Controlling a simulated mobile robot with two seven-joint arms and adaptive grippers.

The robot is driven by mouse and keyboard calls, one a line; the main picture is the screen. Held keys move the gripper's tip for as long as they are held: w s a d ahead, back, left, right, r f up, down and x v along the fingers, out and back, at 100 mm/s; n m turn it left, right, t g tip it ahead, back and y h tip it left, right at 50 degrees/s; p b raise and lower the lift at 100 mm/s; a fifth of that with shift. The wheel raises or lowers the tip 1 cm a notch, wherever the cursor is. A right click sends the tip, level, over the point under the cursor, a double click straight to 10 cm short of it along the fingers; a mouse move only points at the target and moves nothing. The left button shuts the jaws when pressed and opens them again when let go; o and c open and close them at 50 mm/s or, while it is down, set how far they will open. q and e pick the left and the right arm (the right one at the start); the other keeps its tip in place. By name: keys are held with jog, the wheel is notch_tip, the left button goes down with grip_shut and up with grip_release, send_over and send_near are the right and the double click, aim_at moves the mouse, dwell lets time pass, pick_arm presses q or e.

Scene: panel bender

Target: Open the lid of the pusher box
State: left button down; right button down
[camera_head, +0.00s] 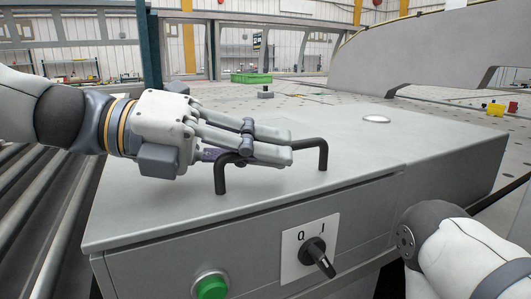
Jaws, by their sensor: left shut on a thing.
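The pusher box (155,262) is a grey metal box in front of me, and its flat lid (390,148) looks closed. A black bar handle (305,143) stands on the lid. My left gripper (285,145) comes in from the left and is shut on the handle, its fingers around the bar's left part. The fingers hide some of the handle. A black rotary switch (318,257) on a white plate and a green button (211,287) sit on the box's front. My right arm shows at the lower right; its gripper is out of the picture.
Metal rollers (55,220) run along the left side of the box. A perforated table (335,92) lies behind it, with a green crate (250,78) farther back. A large grey machine part (420,50) rises at the back right.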

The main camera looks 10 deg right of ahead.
pick_arm(q)
jog(key=w+a+r, duration=0.1)
jog(key=w+r, duration=0.3)
jog(key=r, duration=0.4)
jog(key=w+a+r+n, duration=0.1)
jog(key=w+r, duration=0.3)
jog(key=r, duration=0.5)
jog(key=shift+a+b, duration=0.35)
jog(key=shift+a, duration=0.15)
pick_arm(e)
jog(key=shift+s+f, duration=0.45)
jog(key=shift+s, duration=0.1)
